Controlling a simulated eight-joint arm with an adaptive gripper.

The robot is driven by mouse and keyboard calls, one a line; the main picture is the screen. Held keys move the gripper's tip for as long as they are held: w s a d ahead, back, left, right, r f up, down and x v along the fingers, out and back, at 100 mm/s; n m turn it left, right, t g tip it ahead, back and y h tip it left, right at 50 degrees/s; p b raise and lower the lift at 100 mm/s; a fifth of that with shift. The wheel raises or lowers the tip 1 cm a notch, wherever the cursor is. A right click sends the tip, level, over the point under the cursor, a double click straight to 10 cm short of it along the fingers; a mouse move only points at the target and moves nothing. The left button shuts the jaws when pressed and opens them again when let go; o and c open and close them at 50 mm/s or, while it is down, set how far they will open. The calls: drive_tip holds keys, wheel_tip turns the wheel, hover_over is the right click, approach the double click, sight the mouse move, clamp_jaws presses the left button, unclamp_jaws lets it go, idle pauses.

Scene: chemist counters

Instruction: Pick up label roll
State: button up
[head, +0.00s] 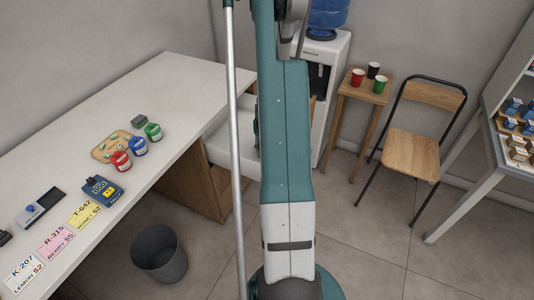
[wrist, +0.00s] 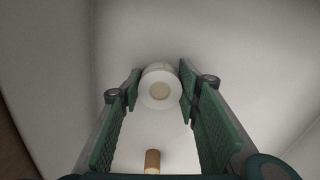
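In the wrist view a white roll with a tan core, the label roll (wrist: 147,90), stands out ahead with its round end facing the camera. My gripper (wrist: 160,88) has its two green fingers apart, one on each side of the roll near the tips. A narrow gap seems to show on each side, and I cannot see firm contact. In the head view my arm hides both the gripper and the roll.
A short tan cylinder (wrist: 152,161) lies nearer, between the finger bases. Pale walls surround this space. In the head view an open white drawer (head: 222,140) juts from the counter (head: 180,85) beside my arm. A dark bin (head: 160,254) stands on the floor.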

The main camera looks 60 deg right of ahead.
drive_tip(key=shift+r, duration=0.15)
wheel_tip(320, 180, up, 10)
drive_tip(key=shift+f+p, duration=0.15)
drive_tip(key=shift+p, duration=1.1)
